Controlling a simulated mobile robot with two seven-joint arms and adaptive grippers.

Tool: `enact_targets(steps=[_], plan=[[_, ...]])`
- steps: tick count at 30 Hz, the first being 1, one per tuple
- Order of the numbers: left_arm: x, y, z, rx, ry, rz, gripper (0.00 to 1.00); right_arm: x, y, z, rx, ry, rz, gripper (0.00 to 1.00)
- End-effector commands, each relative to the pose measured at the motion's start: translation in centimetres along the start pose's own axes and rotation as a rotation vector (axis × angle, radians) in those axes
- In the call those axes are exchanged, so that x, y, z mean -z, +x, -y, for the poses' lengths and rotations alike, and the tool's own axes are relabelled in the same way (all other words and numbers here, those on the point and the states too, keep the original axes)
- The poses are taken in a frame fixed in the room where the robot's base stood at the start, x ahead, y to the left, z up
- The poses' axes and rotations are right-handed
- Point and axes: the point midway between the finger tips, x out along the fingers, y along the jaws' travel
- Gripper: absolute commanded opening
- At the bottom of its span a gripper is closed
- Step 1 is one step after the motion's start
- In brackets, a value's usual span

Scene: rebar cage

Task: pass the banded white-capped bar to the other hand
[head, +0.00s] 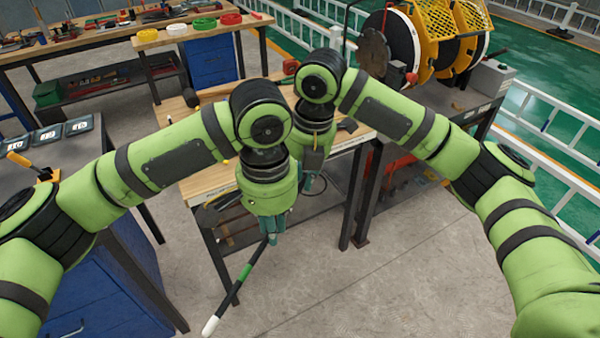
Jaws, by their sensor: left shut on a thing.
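The bar (233,287) is dark with a green band around its middle and a white cap at its lower end. It hangs tilted, running down and left from my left gripper (271,233). My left gripper points down and is shut on the bar's upper end. The capped end is free in the air above the floor. My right gripper (310,182) is behind and slightly right of the left one, at the workbench edge. It appears apart from the bar. Its fingers are small and partly hidden by my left arm, so I cannot tell if they are open.
A wooden-topped workbench (213,183) stands just behind my grippers. Blue drawer cabinets (98,294) are at lower left. Cable reels (403,48) and a white railing (548,112) are at right. The grey floor (340,290) in front is clear.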

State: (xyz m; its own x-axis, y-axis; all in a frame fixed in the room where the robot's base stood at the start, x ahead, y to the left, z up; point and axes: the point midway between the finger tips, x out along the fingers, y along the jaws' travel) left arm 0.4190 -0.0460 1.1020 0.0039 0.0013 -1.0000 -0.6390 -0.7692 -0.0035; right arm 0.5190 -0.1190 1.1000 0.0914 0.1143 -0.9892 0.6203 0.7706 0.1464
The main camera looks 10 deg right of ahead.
Motion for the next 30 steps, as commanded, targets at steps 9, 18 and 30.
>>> enact_targets(steps=[9, 18, 30], plan=[[0.0, -0.1, -0.5, -0.009, 0.015, -0.001, 0.46, 0.1, -0.2, -0.4, -0.014, -0.002, 0.0, 0.0], [0.0, -0.1, -0.3, -0.007, 0.011, 0.0, 0.46, 0.1, -0.2, -0.3, -0.011, -0.002, -0.001, 0.0], [0.1, -6.0, -0.3, -0.006, 0.012, -0.004, 0.46, 0.1, -0.2, -0.2, -0.009, -0.001, -0.001, 0.0]])
